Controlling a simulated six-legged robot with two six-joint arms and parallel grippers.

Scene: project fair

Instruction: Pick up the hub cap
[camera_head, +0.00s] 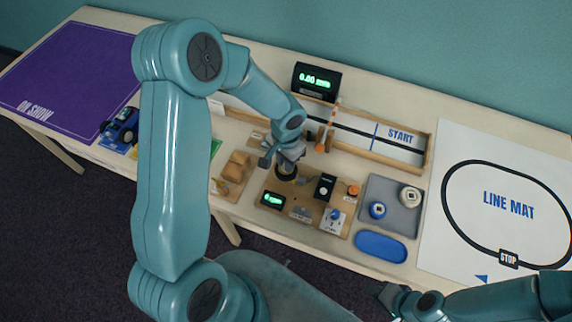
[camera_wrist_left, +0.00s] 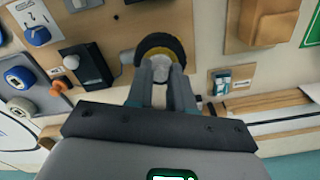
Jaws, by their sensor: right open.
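My right gripper (camera_head: 388,296) is open at the bottom, away from the wheel.
The board carries a black box (camera_head: 324,187), an orange knob (camera_head: 353,190) and a small green display (camera_head: 271,200). A grey tray (camera_head: 404,226) with two round items and a blue tray (camera_head: 381,246) lie to the right. A wooden START track (camera_head: 400,154) runs behind.

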